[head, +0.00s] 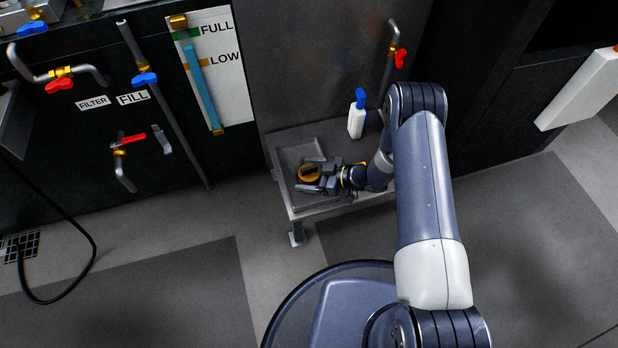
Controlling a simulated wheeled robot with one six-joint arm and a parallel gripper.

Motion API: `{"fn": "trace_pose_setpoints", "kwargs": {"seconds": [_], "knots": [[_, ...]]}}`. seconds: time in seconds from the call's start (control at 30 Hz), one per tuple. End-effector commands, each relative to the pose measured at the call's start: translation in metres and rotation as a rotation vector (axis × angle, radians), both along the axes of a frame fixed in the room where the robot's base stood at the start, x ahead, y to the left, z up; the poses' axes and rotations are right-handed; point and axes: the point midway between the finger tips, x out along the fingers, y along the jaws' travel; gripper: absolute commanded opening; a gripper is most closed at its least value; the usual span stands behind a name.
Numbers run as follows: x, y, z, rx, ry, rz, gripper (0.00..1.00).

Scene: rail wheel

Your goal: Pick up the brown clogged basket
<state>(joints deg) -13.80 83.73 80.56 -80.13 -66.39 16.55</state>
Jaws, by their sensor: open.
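The brown clogged basket (308,173) is a small round brown piece with a dark centre. It sits in the shallow grey tray (281,186) on the low metal bench. My gripper (315,174) reaches in from the right and is open. Its two fingers lie on either side of the basket, one at the far side and one at the near side. The gripper hides part of the basket's right side. I cannot tell whether the fingers touch it.
A white bottle with a blue top (356,116) stands on the bench behind my arm. A pipe with a red handle (400,58) rises at the bench's back right. Valves and pipes line the left wall. A black hose (92,245) lies on the floor at left.

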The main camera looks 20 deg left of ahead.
Motion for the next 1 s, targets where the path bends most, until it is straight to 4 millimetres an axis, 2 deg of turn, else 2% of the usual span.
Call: {"fn": "trace_pose_setpoints", "kwargs": {"seconds": [0.17, 0.8, 1.0], "knots": [[0.0001, -0.0002, 0.0005, 0.0, 0.0, 0.0, 0.78], [0.0003, -0.0005, 0.0008, 0.001, -0.001, 0.0, 0.27], [0.0003, -0.0004, 0.0018, 0.001, -0.001, 0.0, 0.26]]}}
